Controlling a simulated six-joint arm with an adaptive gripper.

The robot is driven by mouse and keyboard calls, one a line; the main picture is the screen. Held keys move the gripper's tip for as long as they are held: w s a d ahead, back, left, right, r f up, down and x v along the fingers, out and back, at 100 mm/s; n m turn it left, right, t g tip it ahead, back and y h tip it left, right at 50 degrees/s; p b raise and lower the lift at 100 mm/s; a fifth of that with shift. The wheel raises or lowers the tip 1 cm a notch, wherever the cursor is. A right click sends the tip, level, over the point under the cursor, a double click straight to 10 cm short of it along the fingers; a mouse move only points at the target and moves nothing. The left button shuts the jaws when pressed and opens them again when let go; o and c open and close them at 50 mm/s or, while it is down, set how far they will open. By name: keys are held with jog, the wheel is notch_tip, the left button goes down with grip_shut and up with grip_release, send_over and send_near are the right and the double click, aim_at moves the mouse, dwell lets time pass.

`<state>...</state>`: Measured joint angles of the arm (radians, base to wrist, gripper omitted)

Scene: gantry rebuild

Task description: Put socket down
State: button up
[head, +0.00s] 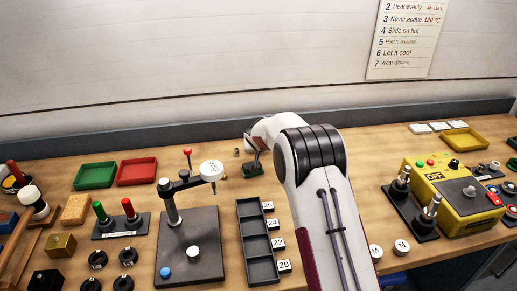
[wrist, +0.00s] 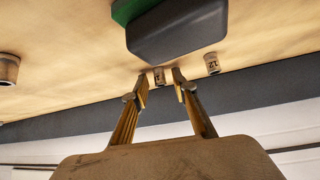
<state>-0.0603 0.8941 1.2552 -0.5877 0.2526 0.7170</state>
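A small metal socket (wrist: 159,77) with a dark number stands on the table in the wrist view, seen between my fingertips. My gripper (wrist: 161,82) is open, with a narrow gap showing on both sides of this socket. I cannot tell whether the socket is level with the tips or just beyond them. A second socket, marked 12 (wrist: 212,63), stands to the right, outside the fingers. In the head view my gripper (head: 250,146) is low at the back of the table, partly hidden by my arm. A small socket (head: 237,152) stands left of it.
A dark block with a green part (wrist: 180,30) is close to the fingers. Another round metal piece (wrist: 9,68) stands at the left. A black slotted tray (head: 241,228) with number labels lies nearer; the back wall ledge (head: 120,138) is close behind.

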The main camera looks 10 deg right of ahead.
jog(key=shift+r, duration=0.15)
jog(key=shift+s+r, duration=0.5)
jog(key=shift+r, duration=0.05)
jog(key=shift+v, duration=5.3)
